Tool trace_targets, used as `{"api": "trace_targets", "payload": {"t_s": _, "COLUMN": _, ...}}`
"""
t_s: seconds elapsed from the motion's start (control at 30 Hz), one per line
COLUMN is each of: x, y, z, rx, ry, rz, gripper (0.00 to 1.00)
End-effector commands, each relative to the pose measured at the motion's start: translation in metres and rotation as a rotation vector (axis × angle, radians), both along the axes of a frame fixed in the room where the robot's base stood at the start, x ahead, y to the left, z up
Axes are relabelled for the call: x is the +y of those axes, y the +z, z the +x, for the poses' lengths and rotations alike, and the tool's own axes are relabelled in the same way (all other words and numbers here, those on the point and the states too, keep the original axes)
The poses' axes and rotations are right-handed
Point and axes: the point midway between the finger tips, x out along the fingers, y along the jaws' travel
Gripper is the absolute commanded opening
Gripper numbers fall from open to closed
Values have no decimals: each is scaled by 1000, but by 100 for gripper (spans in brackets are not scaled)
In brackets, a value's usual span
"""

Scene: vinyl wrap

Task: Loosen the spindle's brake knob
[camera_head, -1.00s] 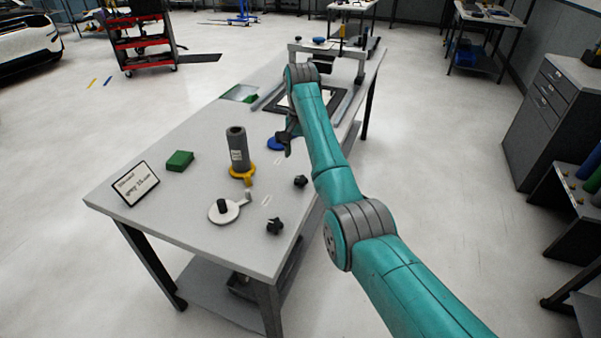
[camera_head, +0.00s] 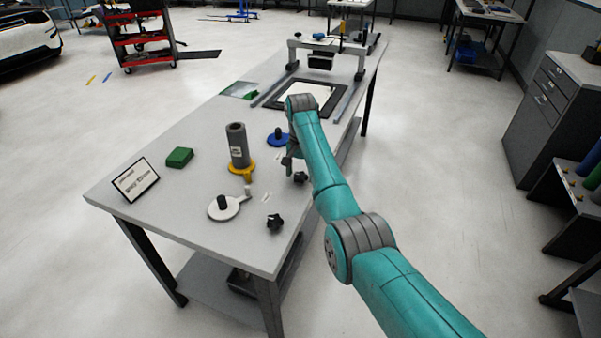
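Two black star-shaped knobs are by the right edge of the workbench. The near knob (camera_head: 274,223) is near the white spindle base (camera_head: 220,209), which has a short black post. The far knob (camera_head: 300,178) is close to my gripper (camera_head: 290,162). A grey vinyl roll (camera_head: 237,143) stands upright on the yellow spindle base (camera_head: 240,168). A blue spindle base (camera_head: 276,140) with a black post is behind my gripper. My gripper hangs just above and left of the far knob. Its fingers are small and partly hidden by my wrist, so contact and opening are unclear.
The bench top (camera_head: 190,219) carries a small sign (camera_head: 136,180) and a green block (camera_head: 179,158) at left. A black frame (camera_head: 310,97) and a gantry (camera_head: 325,46) are at the far end. The left front of the bench is mostly clear.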

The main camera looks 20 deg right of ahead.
Motion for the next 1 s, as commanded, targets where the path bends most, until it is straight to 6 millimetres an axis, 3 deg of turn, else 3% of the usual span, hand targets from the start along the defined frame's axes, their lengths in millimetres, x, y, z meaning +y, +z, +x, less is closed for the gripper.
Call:
{"api": "trace_targets", "payload": {"t_s": 0.03, "x": 0, "y": 0, "z": 0, "rx": 0, "ry": 0, "rz": 0, "gripper": 48}}
{"api": "trace_targets", "payload": {"t_s": 0.2, "x": 0, "y": 0, "z": 0, "rx": 0, "ry": 0, "rz": 0, "gripper": 11}}
{"api": "trace_targets", "payload": {"t_s": 0.57, "x": 0, "y": 0, "z": 0, "rx": 0, "ry": 50, "rz": 0, "gripper": 11}}
{"api": "trace_targets", "payload": {"t_s": 1.0, "x": 0, "y": 0, "z": 0, "rx": 0, "ry": 383, "rz": 0, "gripper": 11}}
